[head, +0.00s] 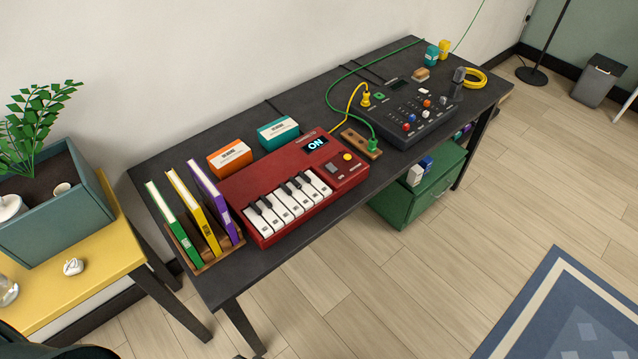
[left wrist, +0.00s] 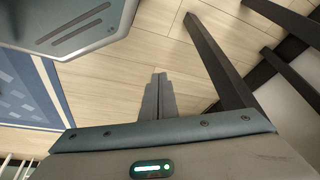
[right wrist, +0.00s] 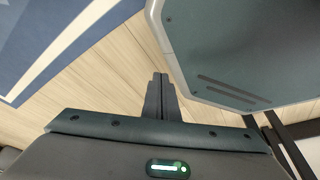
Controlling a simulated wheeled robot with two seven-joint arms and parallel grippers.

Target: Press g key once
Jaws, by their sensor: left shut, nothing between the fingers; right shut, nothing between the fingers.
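A red keyboard (head: 241,184) stands on the dark table, with a row of white keys (head: 289,203) and black keys along its front. Its small display reads ON. The letters on the keys are too small to read, so I cannot tell which one is g. My left gripper (left wrist: 159,78) is shut and empty in the left wrist view, above the wood floor near dark table legs. My right gripper (right wrist: 160,79) is shut and empty in the right wrist view, also over the floor. Neither gripper shows in the head view, and both are away from the keyboard.
A rack with green, yellow and purple books (head: 206,211) stands just left of the keyboard. Orange (head: 229,157) and teal (head: 278,132) boxes sit behind it. A black mixer (head: 420,127) with cables is to the right. A green drawer box (head: 405,205) is under the table.

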